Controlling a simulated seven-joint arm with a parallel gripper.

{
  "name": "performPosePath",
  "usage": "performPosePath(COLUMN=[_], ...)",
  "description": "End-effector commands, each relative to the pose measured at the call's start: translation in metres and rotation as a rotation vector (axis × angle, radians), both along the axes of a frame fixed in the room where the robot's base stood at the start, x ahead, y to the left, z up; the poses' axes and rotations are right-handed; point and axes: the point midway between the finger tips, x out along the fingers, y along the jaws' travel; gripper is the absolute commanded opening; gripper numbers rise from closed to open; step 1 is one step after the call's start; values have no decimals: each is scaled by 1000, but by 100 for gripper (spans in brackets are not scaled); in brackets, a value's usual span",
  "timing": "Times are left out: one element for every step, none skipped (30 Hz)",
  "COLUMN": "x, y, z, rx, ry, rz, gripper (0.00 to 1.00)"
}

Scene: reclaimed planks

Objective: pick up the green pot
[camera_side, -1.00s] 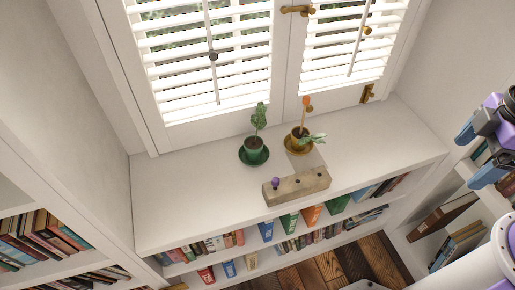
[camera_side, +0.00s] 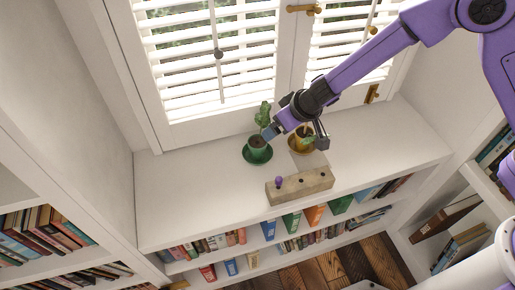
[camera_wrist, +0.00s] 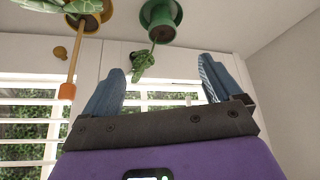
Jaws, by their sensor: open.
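The green pot (camera_side: 257,144) stands upright on a green saucer (camera_side: 247,158) on the white shelf top, with a leafy green plant (camera_side: 264,115) in it. My gripper (camera_side: 270,133) is open, with its blue fingers just right of the pot's rim in the side view. In the wrist view the pot (camera_wrist: 160,15) is at the top, beyond the fingertips and sideways between the two blue fingers (camera_wrist: 160,75). The plant (camera_wrist: 143,62) shows between the fingers there. Nothing is held. Whether a finger touches the pot I cannot tell.
A yellow-brown pot (camera_side: 300,145) with an orange-tipped stick stands close right, partly behind my arm; it also shows in the wrist view (camera_wrist: 88,5). A wooden block (camera_side: 305,184) with a purple peg lies in front. Shuttered windows (camera_side: 205,60) are behind. The shelf's left side is clear.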

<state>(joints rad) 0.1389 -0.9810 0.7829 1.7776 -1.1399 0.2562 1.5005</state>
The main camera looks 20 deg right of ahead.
Motion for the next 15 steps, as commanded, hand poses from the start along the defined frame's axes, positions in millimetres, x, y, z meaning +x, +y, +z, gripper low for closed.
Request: performPosePath(x=[3,4,5,6,7,9,10,11,14,16,18,21,23,25,28], y=[4,5,7,7,8,9,9,10,11,12,12,14,14,15,16], z=[-7,-9,-12,-13,-15,-18,-21,-24,-29,-33,-37,-42,-47,-50,-56], rx=[10,14,19,21,22,24,24,24,22,23,22,22,21,22,22], ry=[5,7,10,11,11,12,12,12,12,13,13,12,13,12,13], rz=[-6,-7,-11,-12,-13,-14,-15,-15,-13,-13,-14,-14,-13,-14,-14], gripper=[92,92,92,92,92,92,92,92,92,92,92,92,92,92,92])
